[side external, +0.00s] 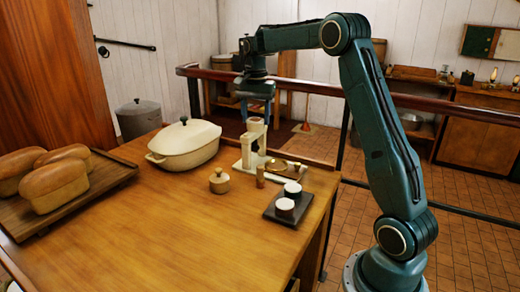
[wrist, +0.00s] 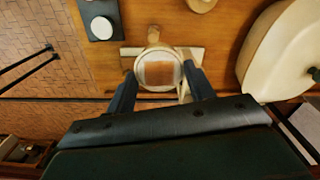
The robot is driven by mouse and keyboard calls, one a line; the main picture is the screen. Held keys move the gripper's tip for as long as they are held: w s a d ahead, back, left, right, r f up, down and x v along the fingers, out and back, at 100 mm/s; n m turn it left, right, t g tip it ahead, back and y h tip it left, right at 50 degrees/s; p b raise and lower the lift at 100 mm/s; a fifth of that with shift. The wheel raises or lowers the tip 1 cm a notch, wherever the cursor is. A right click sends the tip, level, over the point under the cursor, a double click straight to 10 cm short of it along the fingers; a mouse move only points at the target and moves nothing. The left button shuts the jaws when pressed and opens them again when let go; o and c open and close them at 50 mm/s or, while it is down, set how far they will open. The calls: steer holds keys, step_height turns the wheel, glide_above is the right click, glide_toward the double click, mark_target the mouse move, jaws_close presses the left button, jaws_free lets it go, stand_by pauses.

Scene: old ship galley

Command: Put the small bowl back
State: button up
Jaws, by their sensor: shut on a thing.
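My gripper (side external: 257,113) points down above the far edge of the wooden table, at the top of a cream stand. In the wrist view its two dark fingers lie on either side of a small round bowl (wrist: 158,73), closed on it. The bowl has a pale rim and a brown patch shows inside it. In the side view the bowl is hard to make out against the cream stand (side external: 249,155). I cannot tell whether the bowl touches the stand. The stand has a long cream base bar and a round brassy disc (side external: 277,165) to its right.
A large cream lidded pot (side external: 184,146) stands left of the stand. A small lidded jar (side external: 219,181) and a brown cylinder (side external: 260,177) are nearer. A dark tray (side external: 270,211) holds white-topped cups. Loaves lie on a board (side external: 100,183) at left. The table's front middle is clear.

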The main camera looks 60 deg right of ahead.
steer(key=a+f, duration=0.1)
steer(key=a, duration=0.6)
steer(key=shift+s+a, duration=0.2)
steer(key=shift+s, duration=0.1)
step_height(320, 180, down, 20)
stand_by(0.7)
steer(key=shift+f, duration=0.1)
steer(key=o, duration=1)
step_height(320, 180, up, 12)
steer(key=shift+r, duration=0.15)
